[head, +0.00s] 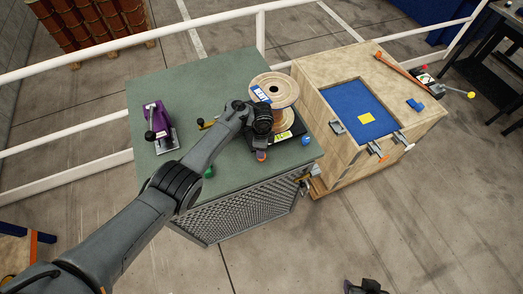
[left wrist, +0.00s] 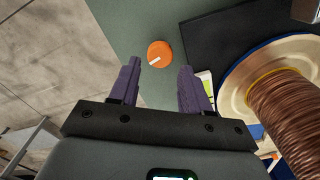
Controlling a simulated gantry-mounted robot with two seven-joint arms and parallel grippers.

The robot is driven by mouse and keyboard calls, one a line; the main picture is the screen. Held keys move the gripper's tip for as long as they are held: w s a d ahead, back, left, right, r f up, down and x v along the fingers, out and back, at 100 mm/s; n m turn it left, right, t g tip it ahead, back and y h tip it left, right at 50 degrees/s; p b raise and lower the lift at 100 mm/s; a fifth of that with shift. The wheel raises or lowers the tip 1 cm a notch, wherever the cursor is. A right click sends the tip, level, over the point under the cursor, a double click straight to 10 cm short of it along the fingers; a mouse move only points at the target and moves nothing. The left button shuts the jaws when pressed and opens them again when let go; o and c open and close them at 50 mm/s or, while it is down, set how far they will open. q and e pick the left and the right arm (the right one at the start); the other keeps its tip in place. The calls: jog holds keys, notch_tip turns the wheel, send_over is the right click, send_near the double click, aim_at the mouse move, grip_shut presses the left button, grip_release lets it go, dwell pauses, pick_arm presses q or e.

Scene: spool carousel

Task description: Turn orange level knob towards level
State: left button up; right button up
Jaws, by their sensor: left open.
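The orange level knob (left wrist: 159,53) is a round disc with a white pointer mark on the green bench top. In the left wrist view its mark slants from centre to lower left. My left gripper (left wrist: 158,72) is open, with its two purple fingers pointing at the knob. The knob sits between and just beyond the fingertips, and no contact shows. In the head view my left gripper (head: 261,151) is over the bench's front part and largely hides the knob. A dark part of mine, probably the right gripper (head: 365,287), shows at the bottom edge; its jaws cannot be made out.
A copper-wound spool (head: 274,90) stands on a dark plate beside my left gripper. A blue knob (head: 306,140) and a green knob (head: 208,172) are near the bench's front edge. A purple clamp-like device (head: 157,122) stands at left. A wooden crate (head: 325,170) is at right.

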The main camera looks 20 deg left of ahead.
pick_arm(q)
notch_tip(320, 180, up, 6)
jog(key=p, duration=0.1)
dwell(0.5)
jog(key=shift+p, duration=0.3)
jog(key=s+a+f+n+t+p, duration=0.1)
jog(key=s+f+n, duration=0.15)
jog(key=s, duration=0.45)
jog(key=s+a+f+n+t+p, duration=0.1)
jog(key=s+f+n+p, duration=0.1)
jog(key=s+n, duration=0.35)
jog(key=s+r+n, duration=0.1)
jog(key=s+r, duration=0.3)
jog(key=s, duration=0.3)
jog(key=s+a+r+n+t+p, duration=0.1)
jog(key=s+r+n, duration=0.1)
jog(key=s+r, duration=0.3)
jog(key=s+r+n+p, duration=0.1)
jog(key=s+r, duration=0.3)
jog(key=s, duration=0.6)
jog(key=shift+a+r+n+t, duration=0.15)
jog(key=shift+n+t, duration=0.15)
jog(key=shift+n, duration=0.3)
